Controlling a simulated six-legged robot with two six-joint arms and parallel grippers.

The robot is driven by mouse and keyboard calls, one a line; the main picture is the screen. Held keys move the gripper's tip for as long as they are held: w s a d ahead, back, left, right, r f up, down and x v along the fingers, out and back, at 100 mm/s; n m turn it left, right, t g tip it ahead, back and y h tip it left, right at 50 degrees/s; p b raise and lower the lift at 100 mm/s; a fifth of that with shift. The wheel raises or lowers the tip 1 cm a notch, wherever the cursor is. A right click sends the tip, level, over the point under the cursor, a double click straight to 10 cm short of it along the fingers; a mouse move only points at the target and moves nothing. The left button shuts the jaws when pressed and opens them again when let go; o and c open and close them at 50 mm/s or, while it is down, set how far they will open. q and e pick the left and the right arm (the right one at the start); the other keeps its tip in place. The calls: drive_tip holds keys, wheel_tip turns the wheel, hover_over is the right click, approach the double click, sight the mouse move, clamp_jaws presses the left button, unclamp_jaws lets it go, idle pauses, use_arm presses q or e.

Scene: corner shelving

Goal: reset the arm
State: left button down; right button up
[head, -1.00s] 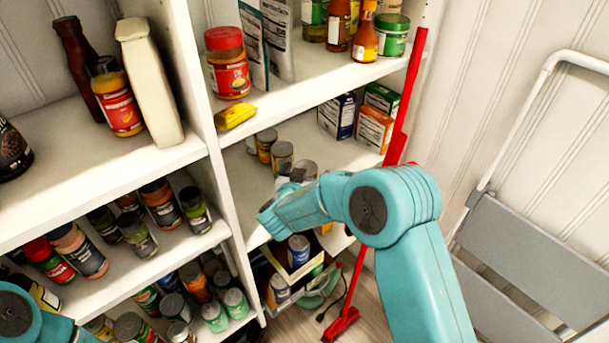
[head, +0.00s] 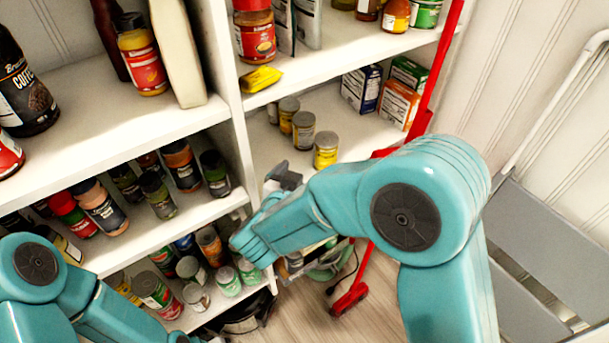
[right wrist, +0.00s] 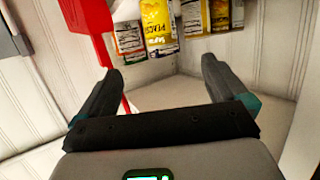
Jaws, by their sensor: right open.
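My right arm reaches across the middle of the head view. Its dark right gripper (head: 283,174) is in front of the middle shelf, near the upright between the two shelving sections. In the right wrist view the two fingers of the right gripper (right wrist: 158,72) stand wide apart with nothing between them. My left arm comes in at the lower left of the head view. Only a dark bit shows at its end by the bottom edge, so the state of the left gripper is unclear.
White corner shelves (head: 90,105) hold jars, bottles and boxes. Several cans (head: 303,130) stand on the shelf behind my right gripper. A yellow packet (head: 261,79) lies on the shelf above. A red broom (head: 350,298) leans at the right, beside a grey folding ladder (head: 545,245).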

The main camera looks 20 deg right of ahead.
idle(0.5)
drive_tip(key=s+d+f+n+g+y+p, duration=0.1)
drive_tip(key=s+d+f+g, duration=0.1)
drive_tip(key=d+f, duration=0.55)
drive_tip(key=s+d+f+n+g, duration=0.1)
drive_tip(key=s+d+f+g, duration=0.1)
drive_tip(key=d+f, duration=0.55)
drive_tip(key=s+a+f+y, duration=0.3)
drive_tip(key=f, duration=0.5)
drive_tip(key=s+a+f+n+g+y, duration=0.1)
drive_tip(key=s+a+f+g+y, duration=0.1)
drive_tip(key=s+a, duration=0.4)
drive_tip(key=s+a+f+n+g+y, duration=0.2)
drive_tip(key=s+a+g+y, duration=0.3)
drive_tip(key=s, duration=0.6)
drive_tip(key=shift+s+a+f+y, duration=0.25)
drive_tip(key=shift+a+f+y, duration=0.55)
drive_tip(key=shift+f, duration=0.05)
